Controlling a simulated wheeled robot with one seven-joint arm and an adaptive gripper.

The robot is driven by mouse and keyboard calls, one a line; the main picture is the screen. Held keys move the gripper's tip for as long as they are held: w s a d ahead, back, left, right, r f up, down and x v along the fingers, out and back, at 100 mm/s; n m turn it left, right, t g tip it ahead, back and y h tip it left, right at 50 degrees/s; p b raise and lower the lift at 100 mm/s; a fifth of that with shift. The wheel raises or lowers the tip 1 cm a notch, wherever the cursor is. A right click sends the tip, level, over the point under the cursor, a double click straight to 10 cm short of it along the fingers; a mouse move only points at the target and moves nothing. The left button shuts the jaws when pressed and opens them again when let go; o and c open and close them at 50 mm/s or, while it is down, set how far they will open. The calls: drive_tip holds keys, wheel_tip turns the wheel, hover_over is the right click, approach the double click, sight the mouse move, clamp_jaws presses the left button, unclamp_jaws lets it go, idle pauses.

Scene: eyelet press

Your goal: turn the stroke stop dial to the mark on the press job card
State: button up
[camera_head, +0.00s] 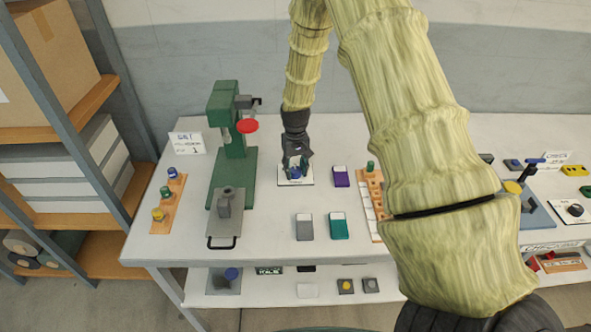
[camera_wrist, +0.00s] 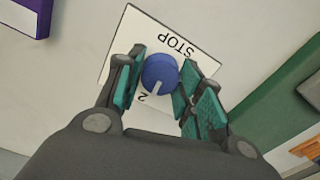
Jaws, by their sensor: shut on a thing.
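The stroke stop dial is a round blue knob (camera_wrist: 160,72) with a white pointer line, on a white plate (camera_wrist: 125,40) lettered STOP. In the wrist view its pointer is aimed toward the lower left, near a "2" on the plate; other marks are hidden by my fingers. My gripper (camera_wrist: 158,85) has its teal finger pads on either side of the knob, shut on it. In the head view my gripper (camera_head: 295,165) comes down over the dial from above. The press job card may be the white card (camera_head: 187,143) at the back left; its small print is hard to read.
The green press (camera_head: 232,165) stands left of the dial. A purple block (camera_head: 340,177) is close on the right, with grey (camera_head: 304,227) and teal (camera_head: 338,226) blocks in front. A wooden strip with several knobs (camera_head: 168,203) lies at the left.

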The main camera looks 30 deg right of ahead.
sight(296, 170)
drive_tip(key=n, duration=0.5)
drive_tip(key=shift+n, duration=0.3)
drive_tip(key=n, duration=0.5)
idle(0.4)
drive_tip(key=o, duration=1)
drive_tip(key=shift+o, duration=0.2)
wheel_tip(296, 170, up, 12)
drive_tip(key=shift+d, duration=0.1)
idle(0.3)
